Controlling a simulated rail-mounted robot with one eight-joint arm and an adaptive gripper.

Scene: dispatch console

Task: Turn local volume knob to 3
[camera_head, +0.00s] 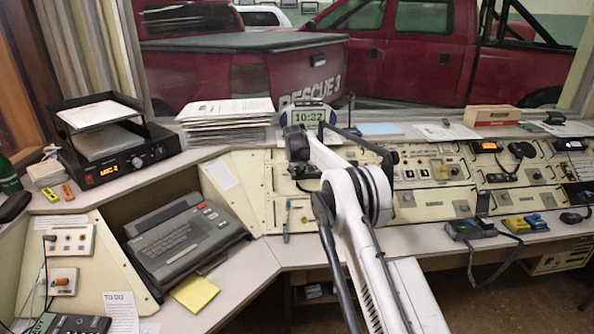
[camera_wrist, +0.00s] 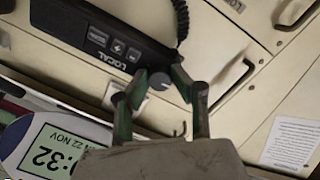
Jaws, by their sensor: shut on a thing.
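The local volume knob (camera_wrist: 160,82) is a small grey round knob at the end of a black unit labelled LOCAL (camera_wrist: 104,48) in the wrist view. My gripper (camera_wrist: 159,80) has one finger on each side of the knob and is shut on it. The knob's pointer and number marks are too small to read, so its setting cannot be told. In the head view my white arm reaches over the console and hides the knob and the fingertips.
A desk clock reading 10:32 (camera_head: 308,118) stands close behind my gripper, and also shows in the wrist view (camera_wrist: 45,152). A coiled black cord (camera_wrist: 181,18) runs near the unit. A metal handle (camera_wrist: 230,85) juts from the panel to the right.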

